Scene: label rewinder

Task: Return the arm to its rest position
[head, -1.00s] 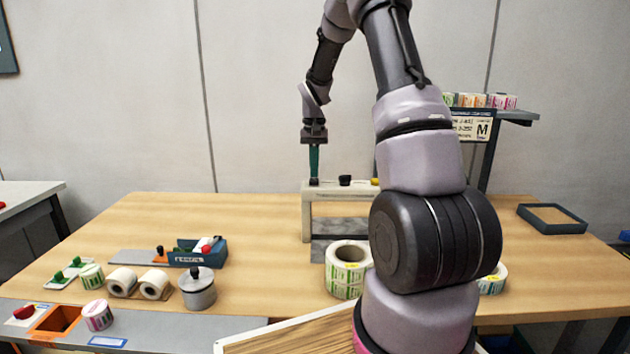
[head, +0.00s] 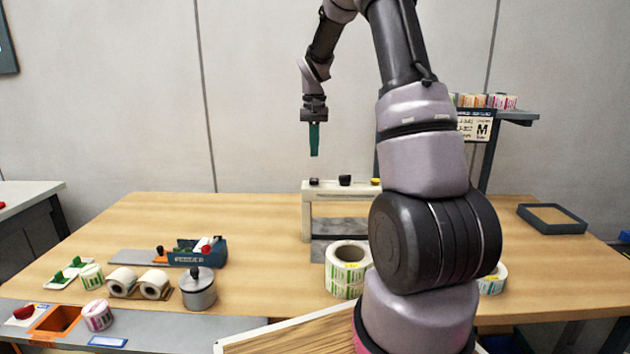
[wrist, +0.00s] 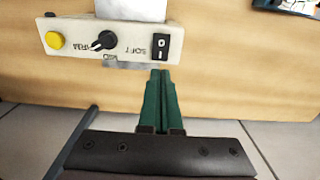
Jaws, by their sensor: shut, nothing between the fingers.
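My gripper (head: 314,154) hangs straight down from my arm in the head view, with its green fingers above the left end of the cream machine (head: 308,212). A clear gap shows between the fingertips and the machine's top. In the wrist view the two green fingers of my gripper (wrist: 160,74) lie together with nothing between them. There the machine's panel (wrist: 125,40) shows a black rocker switch (wrist: 161,46), a black knob (wrist: 103,40) and a yellow button (wrist: 55,40). My arm hides part of the machine's right side in the head view.
Label rolls (head: 347,265) stand on the wooden table (head: 270,215) in front of the machine. A lidded metal pot (head: 198,289), a blue dispenser (head: 196,252) and more rolls are at the left. A dark tray (head: 552,218) lies at the right. The table's back left is clear.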

